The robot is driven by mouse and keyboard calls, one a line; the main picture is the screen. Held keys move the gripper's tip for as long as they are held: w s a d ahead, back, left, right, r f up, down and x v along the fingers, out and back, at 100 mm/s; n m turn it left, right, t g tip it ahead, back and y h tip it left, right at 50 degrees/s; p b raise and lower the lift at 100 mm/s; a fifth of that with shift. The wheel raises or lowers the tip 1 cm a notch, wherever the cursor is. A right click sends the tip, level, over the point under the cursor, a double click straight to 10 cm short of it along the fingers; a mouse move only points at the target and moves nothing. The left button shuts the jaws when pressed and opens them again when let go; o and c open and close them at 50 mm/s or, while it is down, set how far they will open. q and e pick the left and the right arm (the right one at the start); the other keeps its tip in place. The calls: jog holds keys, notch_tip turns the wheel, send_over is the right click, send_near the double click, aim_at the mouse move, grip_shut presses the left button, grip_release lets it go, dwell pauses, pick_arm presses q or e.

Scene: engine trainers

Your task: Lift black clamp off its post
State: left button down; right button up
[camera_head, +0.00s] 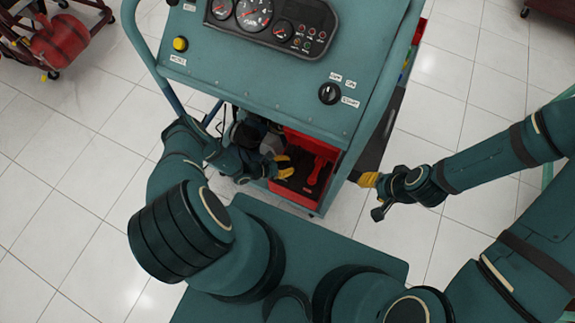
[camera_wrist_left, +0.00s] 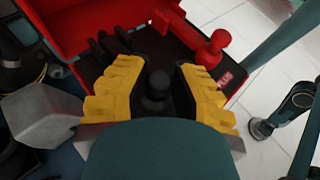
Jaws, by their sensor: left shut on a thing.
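My left gripper (camera_head: 283,166) reaches into the red tray (camera_head: 305,138) under the engine trainer's panel, its yellow fingertips pointing right. In the left wrist view its two yellow fingers (camera_wrist_left: 157,68) stand on either side of a black clamp (camera_wrist_left: 157,90), which shows as a rounded dark knob, and are shut on it. The clamp's lower part and its post are hidden by the fingers and wrist. A red clamp-like piece (camera_head: 320,168) stands beside the fingers and shows at upper right in the wrist view (camera_wrist_left: 213,48). My right gripper (camera_head: 371,192) hangs right of the trainer; its jaw opening is unclear.
The trainer's panel (camera_head: 270,75) with gauges and switches overhangs the tray. The red tray walls lie close around my left fingers. Engine parts, including a grey block (camera_wrist_left: 42,113), crowd the left side. White tiled floor (camera_head: 440,110) is clear at right.

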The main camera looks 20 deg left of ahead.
aim_at(292, 161)
pick_arm(q)
jog(key=shift+w+r+n+g+y+p, duration=0.15)
jog(key=shift+w+r+n+g+p, duration=0.15)
jog(key=shift+w+r+g, duration=0.25)
jog(key=shift+w+r+n+g+y+p, duration=0.15)
jog(key=shift+w+r+n+g, duration=0.15)
jog(key=shift+r+g, duration=0.35)
jog(key=shift+w+d+r, duration=0.1)
jog(key=shift+w+r, duration=1)
jog(key=shift+w, duration=0.15)
jog(key=c, duration=0.8)
grip_release()
jog(key=v, duration=1.2)
jog(key=shift+s, duration=0.15)
